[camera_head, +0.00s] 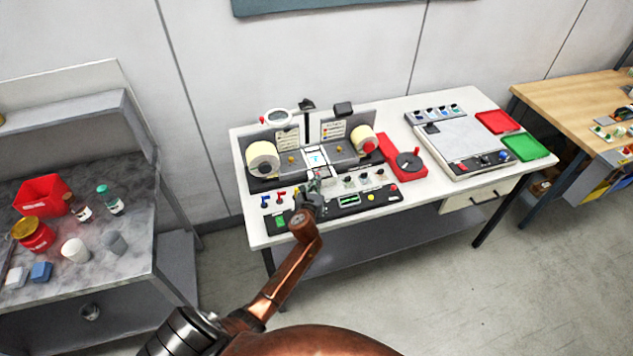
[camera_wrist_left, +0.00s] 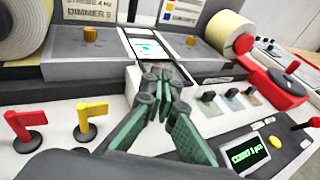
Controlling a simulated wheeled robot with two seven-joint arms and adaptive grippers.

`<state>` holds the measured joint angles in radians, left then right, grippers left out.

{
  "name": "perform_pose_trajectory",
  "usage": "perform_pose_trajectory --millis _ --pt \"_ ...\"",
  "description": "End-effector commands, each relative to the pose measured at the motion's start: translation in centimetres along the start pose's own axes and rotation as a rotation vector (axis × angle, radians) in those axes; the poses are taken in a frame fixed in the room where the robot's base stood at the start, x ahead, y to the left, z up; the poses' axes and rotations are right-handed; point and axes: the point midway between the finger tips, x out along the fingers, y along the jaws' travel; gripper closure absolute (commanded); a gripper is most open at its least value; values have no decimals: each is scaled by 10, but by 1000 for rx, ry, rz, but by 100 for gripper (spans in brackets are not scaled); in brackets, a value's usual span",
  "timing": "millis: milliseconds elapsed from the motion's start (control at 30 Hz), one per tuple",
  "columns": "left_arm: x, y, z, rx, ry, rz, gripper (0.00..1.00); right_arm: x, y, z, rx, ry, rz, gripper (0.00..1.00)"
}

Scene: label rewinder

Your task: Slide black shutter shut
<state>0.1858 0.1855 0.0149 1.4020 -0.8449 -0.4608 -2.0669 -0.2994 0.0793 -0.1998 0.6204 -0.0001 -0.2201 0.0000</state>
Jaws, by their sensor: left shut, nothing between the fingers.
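The label rewinder (camera_head: 330,195) stands on the white table, with a grey sloping deck and a front control panel. A lit window (camera_head: 317,158) with a pale label sits in the middle of its deck; it also shows in the left wrist view (camera_wrist_left: 146,48). I cannot pick out the black shutter for certain; dark trim edges the window, and my fingers hide its near end. My left gripper (camera_head: 312,184) is shut and empty, just in front of the window. In the left wrist view its fingertips (camera_wrist_left: 160,74) are together at the window's near end. My right gripper is not in view.
Cream rolls (camera_head: 263,158) flank the deck. Red and yellow flag levers (camera_wrist_left: 88,118) stand close left of the gripper. Several small knobs (camera_wrist_left: 208,97) and a green-lit counter (camera_wrist_left: 244,154) lie right. A red crank unit (camera_head: 405,160) stands further right.

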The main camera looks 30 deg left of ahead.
Motion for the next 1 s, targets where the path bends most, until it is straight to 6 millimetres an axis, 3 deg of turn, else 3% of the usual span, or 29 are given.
perform_pose_trajectory --millis 433,800,1000 --pt "8 3 2 4 -1 0 100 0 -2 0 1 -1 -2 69" --pt "78 40 17 5 -1 2 100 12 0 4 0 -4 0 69" --pt "90 47 20 0 1 2 100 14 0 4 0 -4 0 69"
